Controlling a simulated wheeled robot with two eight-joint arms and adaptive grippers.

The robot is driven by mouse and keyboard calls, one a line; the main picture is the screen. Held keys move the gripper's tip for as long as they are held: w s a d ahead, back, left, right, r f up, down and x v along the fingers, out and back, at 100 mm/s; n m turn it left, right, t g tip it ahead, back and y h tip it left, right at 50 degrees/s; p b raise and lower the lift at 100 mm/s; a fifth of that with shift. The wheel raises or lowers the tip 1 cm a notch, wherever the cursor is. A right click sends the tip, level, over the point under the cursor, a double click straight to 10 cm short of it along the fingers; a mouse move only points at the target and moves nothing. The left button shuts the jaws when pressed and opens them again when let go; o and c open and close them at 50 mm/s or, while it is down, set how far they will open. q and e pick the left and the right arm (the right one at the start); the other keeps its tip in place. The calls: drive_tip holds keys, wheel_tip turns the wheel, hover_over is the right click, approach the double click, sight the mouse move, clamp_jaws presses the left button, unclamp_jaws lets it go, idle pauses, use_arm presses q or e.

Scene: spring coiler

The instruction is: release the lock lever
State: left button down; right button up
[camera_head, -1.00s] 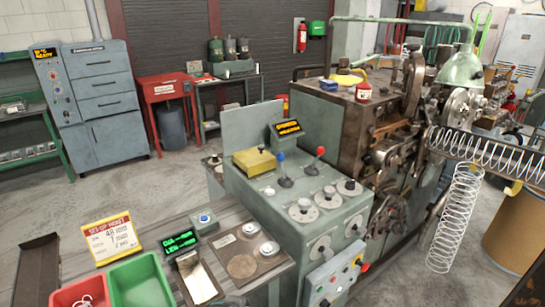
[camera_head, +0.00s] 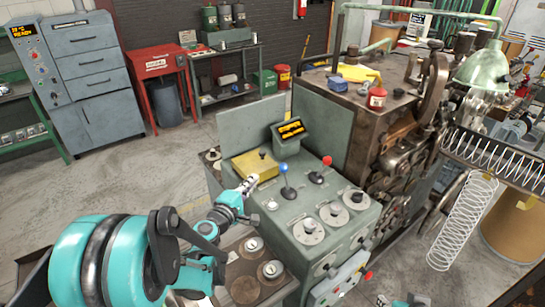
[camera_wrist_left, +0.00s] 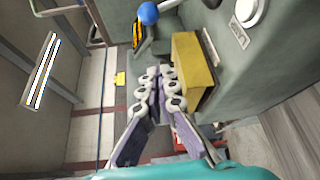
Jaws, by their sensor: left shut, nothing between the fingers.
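Two levers stand on the green console (camera_head: 318,259): one with a blue ball knob (camera_head: 283,167) and one with a red ball knob (camera_head: 327,160). Neither is labelled clearly enough to tell which is the lock lever. My left gripper (camera_head: 249,183) is shut and empty, just left of the blue-knobbed lever and in front of the yellow box (camera_head: 255,165). In the left wrist view the fingers (camera_wrist_left: 158,80) lie together beside the yellow box (camera_wrist_left: 192,72), apart from the blue knob (camera_wrist_left: 148,13). A small part of my right gripper (camera_head: 392,300) shows at the bottom edge; its fingers are unclear.
A small lit display (camera_head: 290,130) stands behind the levers. Round dials (camera_head: 308,231) line the console's front. The brown coiler machine (camera_head: 330,100) rises behind right, with a long spring (camera_head: 462,222) hanging at right. Open floor (camera_head: 130,180) lies left of the console.

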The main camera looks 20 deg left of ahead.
use_arm(q)
drive_tip(key=shift+a, duration=0.1)
idle(0.3)
drive_tip(key=w, duration=0.3)
drive_tip(key=w+d+b, duration=0.1)
drive_tip(key=w, duration=0.2)
drive_tip(key=w+b, duration=0.1)
drive_tip(key=w, duration=0.3)
drive_tip(key=shift+d+f, duration=0.35)
drive_tip(key=shift+f, duration=0.05)
drive_tip(key=s+d, duration=0.1)
drive_tip(key=d, duration=0.2)
drive_tip(key=shift+s+r, duration=0.4)
drive_tip(key=shift+s+d, duration=0.1)
